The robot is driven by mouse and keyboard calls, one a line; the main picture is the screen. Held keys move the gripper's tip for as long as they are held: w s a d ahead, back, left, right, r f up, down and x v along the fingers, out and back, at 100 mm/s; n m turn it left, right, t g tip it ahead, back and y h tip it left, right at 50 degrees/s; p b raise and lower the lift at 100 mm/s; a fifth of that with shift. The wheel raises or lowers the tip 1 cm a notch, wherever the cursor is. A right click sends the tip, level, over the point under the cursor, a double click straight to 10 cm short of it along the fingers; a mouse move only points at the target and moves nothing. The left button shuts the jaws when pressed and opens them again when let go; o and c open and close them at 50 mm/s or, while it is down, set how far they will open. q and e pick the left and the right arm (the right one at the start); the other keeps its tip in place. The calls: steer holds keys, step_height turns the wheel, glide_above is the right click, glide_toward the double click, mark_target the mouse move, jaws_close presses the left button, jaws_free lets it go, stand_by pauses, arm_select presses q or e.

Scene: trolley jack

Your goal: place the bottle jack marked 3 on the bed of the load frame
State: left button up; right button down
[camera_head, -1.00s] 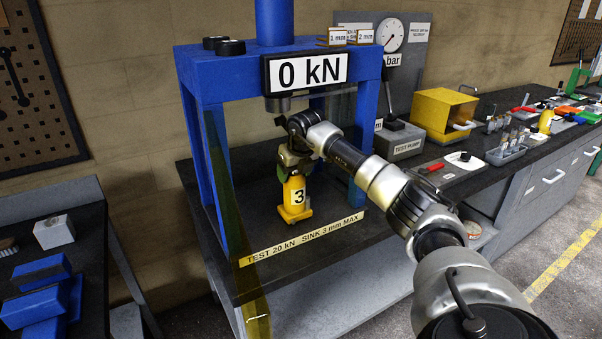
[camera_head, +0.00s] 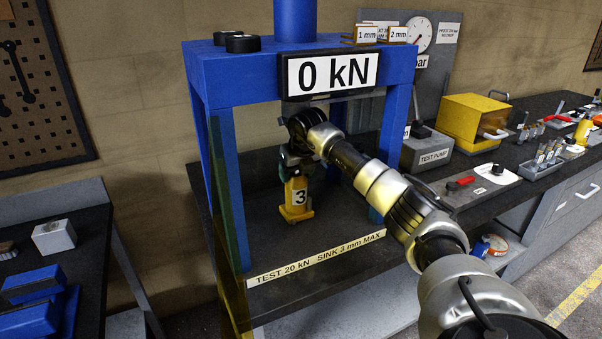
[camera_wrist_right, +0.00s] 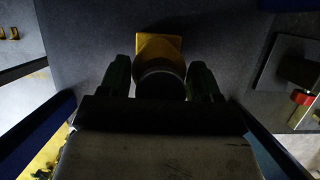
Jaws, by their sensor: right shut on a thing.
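The yellow bottle jack marked 3 (camera_head: 298,198) is upright inside the blue load frame (camera_head: 232,75), over the dark bed (camera_head: 262,243). My right gripper (camera_head: 294,163) is shut on its upper part. In the right wrist view the green fingers (camera_wrist_right: 161,82) flank the jack's dark round top, and its yellow square base (camera_wrist_right: 160,44) shows beyond. The jack's base is at or just above the bed; I cannot tell whether it touches. My left gripper is not in view.
The frame's blue legs stand on both sides, and the 0 kN display (camera_head: 330,73) hangs above. A labelled strip (camera_head: 315,258) runs along the bed's front edge. The test pump (camera_head: 428,151) and yellow box (camera_head: 473,118) stand to the right. Bed around the jack looks clear.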

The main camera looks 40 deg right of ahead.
steer(key=shift+s+a, duration=0.15)
steer(key=shift+s, duration=0.1)
steer(key=shift+s+a+r, duration=0.1)
steer(key=shift+s+r, duration=0.3)
steer(key=shift+s, duration=0.15)
steer(key=c, duration=0.7)
jaws_free()
steer(key=shift+f, duration=0.45)
steer(key=shift+o, duration=1.3)
steer(key=shift+w, duration=0.2)
steer(key=shift+o, duration=1.2)
steer(key=shift+a, duration=0.15)
steer(key=shift+s+r, duration=0.1)
steer(key=shift+r, duration=0.05)
steer(key=shift+s+r, duration=0.1)
steer(key=shift+r, duration=0.4)
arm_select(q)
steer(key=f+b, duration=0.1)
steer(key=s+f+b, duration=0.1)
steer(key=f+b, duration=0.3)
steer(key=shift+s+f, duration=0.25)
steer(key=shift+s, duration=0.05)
arm_select(e)
steer(key=s+a+r, duration=0.1)
steer(key=s+a, duration=0.1)
steer(key=s, duration=0.4)
steer(key=s+a+r, duration=0.2)
steer(key=s, duration=0.5)
steer(key=shift+r, duration=0.3)
